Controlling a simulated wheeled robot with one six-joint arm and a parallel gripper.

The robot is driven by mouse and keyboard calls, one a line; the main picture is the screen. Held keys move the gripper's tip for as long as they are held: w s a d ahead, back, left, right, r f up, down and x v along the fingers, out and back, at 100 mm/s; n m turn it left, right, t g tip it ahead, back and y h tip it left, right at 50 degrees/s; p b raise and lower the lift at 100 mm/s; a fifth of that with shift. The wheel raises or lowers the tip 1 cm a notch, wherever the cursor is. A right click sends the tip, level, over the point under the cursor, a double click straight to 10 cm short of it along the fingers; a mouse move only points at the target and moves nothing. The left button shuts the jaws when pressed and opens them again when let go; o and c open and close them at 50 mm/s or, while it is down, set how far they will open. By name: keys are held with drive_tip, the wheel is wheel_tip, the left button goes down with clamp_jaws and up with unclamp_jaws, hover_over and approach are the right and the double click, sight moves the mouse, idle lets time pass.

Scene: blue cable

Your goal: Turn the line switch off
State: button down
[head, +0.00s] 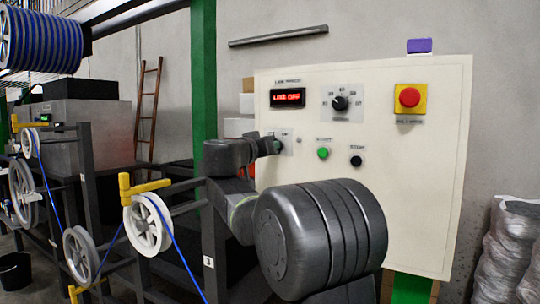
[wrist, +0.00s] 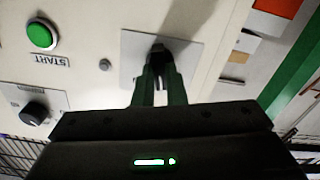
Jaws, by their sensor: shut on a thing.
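The line switch is a small dark knob (wrist: 158,48) on a pale square plate (wrist: 192,52), on the cream control panel (head: 432,190). In the head view my gripper (head: 276,145) reaches the left side of the panel and covers most of this switch; part of the plate (head: 287,149) shows beside it. In the wrist view the green fingers of my gripper (wrist: 159,72) are shut on the knob, one on each side. The knob's exact angle is hidden by the fingers. A display (head: 288,97) above shows red lit text, too small to read surely.
The panel also carries a black selector (head: 340,103), a red emergency button (head: 409,97), a green start button (head: 323,153) and a black button (head: 356,161). Left stand cable pulleys (head: 147,224) with blue cable and a green post (head: 203,70). Wrapped sacks (head: 510,250) stand right.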

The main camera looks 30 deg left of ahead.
drive_tip(key=shift+n+b, duration=0.3)
drive_tip(key=shift+n, duration=1.3)
drive_tip(key=c, duration=1.5)
unclamp_jaws()
drive_tip(key=shift+a, duration=0.1)
drive_tip(key=s+b, duration=0.1)
drive_tip(key=s, duration=0.3)
drive_tip(key=s+b, duration=0.1)
drive_tip(key=s, duration=0.4)
drive_tip(key=s+a+b, duration=0.1)
drive_tip(key=s, duration=0.3)
drive_tip(key=shift+s, duration=0.4)
drive_tip(key=shift+w, duration=0.1)
